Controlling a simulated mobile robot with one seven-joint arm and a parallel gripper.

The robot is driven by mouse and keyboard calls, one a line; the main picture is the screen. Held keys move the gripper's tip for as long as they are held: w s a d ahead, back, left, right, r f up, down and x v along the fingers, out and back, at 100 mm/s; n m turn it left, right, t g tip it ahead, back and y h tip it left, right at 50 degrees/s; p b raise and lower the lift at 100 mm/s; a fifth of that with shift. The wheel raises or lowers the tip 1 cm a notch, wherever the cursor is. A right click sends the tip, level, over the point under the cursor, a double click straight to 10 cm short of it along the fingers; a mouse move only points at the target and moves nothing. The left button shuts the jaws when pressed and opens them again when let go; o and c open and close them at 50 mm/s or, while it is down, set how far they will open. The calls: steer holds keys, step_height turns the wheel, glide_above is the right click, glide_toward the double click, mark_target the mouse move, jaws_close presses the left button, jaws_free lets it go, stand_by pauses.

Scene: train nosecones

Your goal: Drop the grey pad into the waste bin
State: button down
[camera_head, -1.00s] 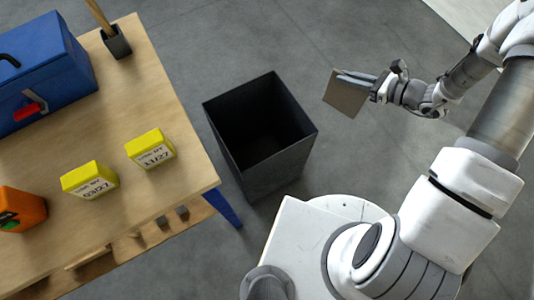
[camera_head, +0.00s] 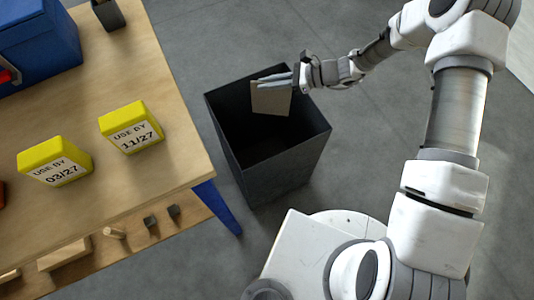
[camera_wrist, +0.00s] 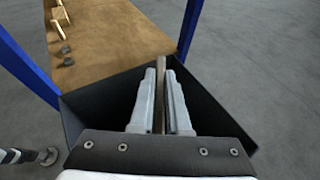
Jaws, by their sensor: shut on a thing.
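The grey pad (camera_head: 271,99) is a flat, thin square, held by its upper edge and hanging down. In the wrist view the pad (camera_wrist: 161,66) shows edge-on as a narrow strip between the two fingers. My gripper (camera_head: 276,80) is shut on it; the fingers also show in the wrist view (camera_wrist: 161,88). The waste bin (camera_head: 285,186) is a tall, dark, open-topped box on the floor. In the head view the pad and fingertips overlap the bin's opening. In the wrist view the bin's dark walls (camera_wrist: 95,108) surround the fingers. The pad's exact height relative to the rim is unclear.
A wooden table (camera_head: 170,165) with blue legs stands left of the bin. It carries two yellow boxes (camera_head: 131,133) (camera_head: 54,166), a blue toolbox (camera_head: 38,45) and a dark holder (camera_head: 107,14). A lower shelf (camera_head: 150,245) holds small blocks. Grey floor is clear beyond the bin.

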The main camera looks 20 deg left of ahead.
step_height(320, 180, down, 5)
steer(key=b, duration=0.3)
steer(key=c, duration=0.8)
jaws_free()
steer(key=shift+d, duration=0.1)
steer(key=p+v, duration=0.3)
steer(key=v, duration=1.4)
steer(key=shift+d+p, duration=0.15)
steer(key=shift+p, duration=0.2)
steer(key=shift+r, duration=0.15)
